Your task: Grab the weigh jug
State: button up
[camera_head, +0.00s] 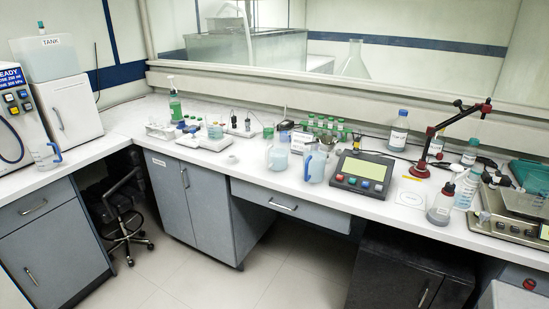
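Several clear jugs stand in the head view, and I cannot tell from any label which is the weigh jug. One jug with a blue handle (316,166) stands upright on the bench left of the grey keypad device. A second jug (278,154) with pale liquid stands just left of it. Another blue-handled jug (44,153) stands on the left bench beside the white machine. A clear graduated vessel (467,190) stands beside the balance (508,222) at the right; its handle is not clear. My gripper is not in view.
The keypad device (361,173), a red-and-black clamp stand (421,169) and a dark-capped bottle (441,205) crowd the right bench. Green-capped vials (325,126) stand behind the jugs. A black stool (125,222) is under the left corner. The floor in front is clear.

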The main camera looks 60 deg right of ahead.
aim_at(277, 151)
jog(key=z, duration=0.05)
jog(key=i, duration=0.9)
